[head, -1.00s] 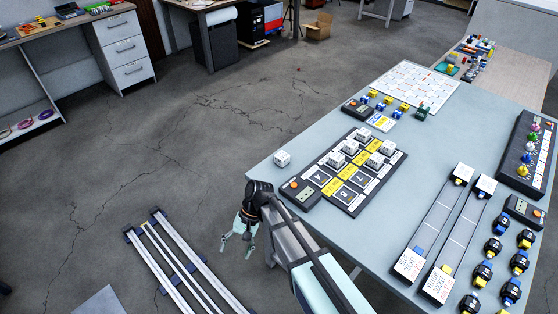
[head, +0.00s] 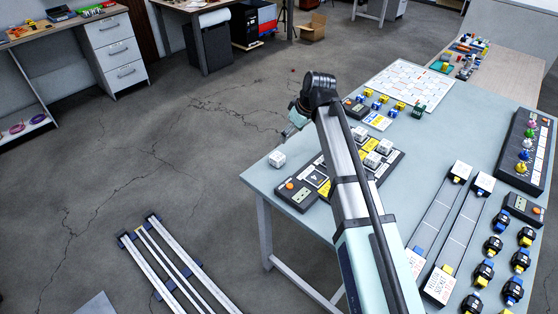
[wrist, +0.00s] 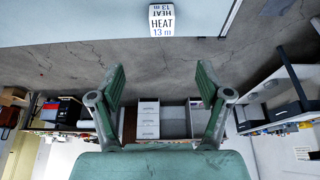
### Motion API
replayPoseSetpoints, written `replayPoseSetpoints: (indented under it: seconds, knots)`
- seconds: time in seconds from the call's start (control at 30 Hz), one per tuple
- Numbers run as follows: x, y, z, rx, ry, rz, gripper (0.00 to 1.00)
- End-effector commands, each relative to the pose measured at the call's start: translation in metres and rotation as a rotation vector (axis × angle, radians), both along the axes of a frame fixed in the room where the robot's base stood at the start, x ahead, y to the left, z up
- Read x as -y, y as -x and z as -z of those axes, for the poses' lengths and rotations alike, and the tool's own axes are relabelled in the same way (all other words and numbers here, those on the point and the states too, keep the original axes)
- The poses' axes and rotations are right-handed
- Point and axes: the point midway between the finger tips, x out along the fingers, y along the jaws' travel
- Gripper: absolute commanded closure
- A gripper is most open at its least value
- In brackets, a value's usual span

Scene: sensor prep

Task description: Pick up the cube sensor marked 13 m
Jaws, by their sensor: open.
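In the head view a lone white cube (head: 277,159) sits near the left edge of the table, apart from the black board. My gripper (wrist: 160,80) is open and empty in the wrist view, its two green fingers spread wide with the cube beyond them and centred between them. In the head view my gripper (head: 290,131) is behind and above that cube, partly hidden by my wrist.
The black board (head: 325,190) carries several other white cubes and is partly hidden by my arm. The table (head: 262,180) has bare space around the cube.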

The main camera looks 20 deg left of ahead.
Motion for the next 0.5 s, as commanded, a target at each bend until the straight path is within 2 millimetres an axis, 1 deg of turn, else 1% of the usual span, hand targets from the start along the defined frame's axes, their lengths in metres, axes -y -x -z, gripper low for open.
replayPoseSetpoints:
  seconds: [0.5]
  knots:
    - [-0.032,-0.013,0.082,-0.006,0.0,0.001,0.23]
